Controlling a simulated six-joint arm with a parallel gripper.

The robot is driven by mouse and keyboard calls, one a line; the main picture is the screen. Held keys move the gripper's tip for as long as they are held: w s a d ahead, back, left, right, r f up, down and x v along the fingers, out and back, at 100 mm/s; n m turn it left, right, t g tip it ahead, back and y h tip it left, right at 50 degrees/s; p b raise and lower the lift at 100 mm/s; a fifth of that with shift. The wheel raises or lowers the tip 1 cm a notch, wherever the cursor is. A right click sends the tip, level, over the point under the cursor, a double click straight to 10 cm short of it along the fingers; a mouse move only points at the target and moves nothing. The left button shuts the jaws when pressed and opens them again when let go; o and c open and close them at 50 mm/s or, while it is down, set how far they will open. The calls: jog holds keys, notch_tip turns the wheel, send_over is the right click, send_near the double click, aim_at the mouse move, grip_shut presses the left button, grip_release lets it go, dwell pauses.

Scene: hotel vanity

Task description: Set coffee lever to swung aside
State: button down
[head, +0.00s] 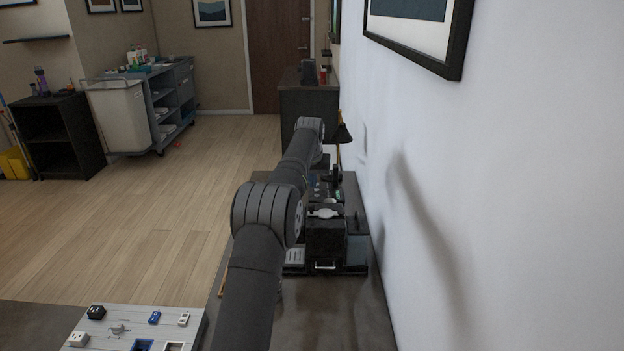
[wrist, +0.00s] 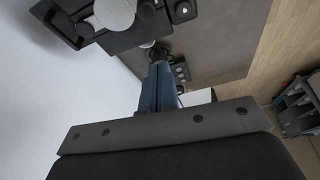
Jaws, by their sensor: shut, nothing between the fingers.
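The black coffee machine (head: 325,240) stands on the vanity against the white wall, with a pale silver piece on its top and a light handle low on its front. Dark machine parts with a round pale disc show at the top of the wrist view, probably the same machine (wrist: 128,42). I cannot tell which part is the coffee lever. My gripper (wrist: 158,66) is shut and empty, its blue-grey fingers pointing up the picture, below and right of the disc. A small round dark part lies just beyond the fingertips; contact is unclear. My arm hides the gripper in the head view.
Small items stand behind the machine, near a dark lamp (head: 342,133). A panel with sockets and switches (head: 135,328) lies at the front left. The white wall is close on the right. Open floor (head: 150,210) lies left, with a service cart (head: 150,100) farther back.

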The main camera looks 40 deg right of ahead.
aim_at(326, 210)
jog(key=x, duration=0.6)
jog(key=shift+f, duration=0.1)
jog(key=shift+s+a+r, duration=0.3)
jog(key=shift+s+a, duration=0.1)
jog(key=shift+a, duration=0.1)
jog(key=shift+s+a+f, duration=0.15)
jog(key=shift+s+a, duration=0.7)
jog(key=shift+a, duration=0.2)
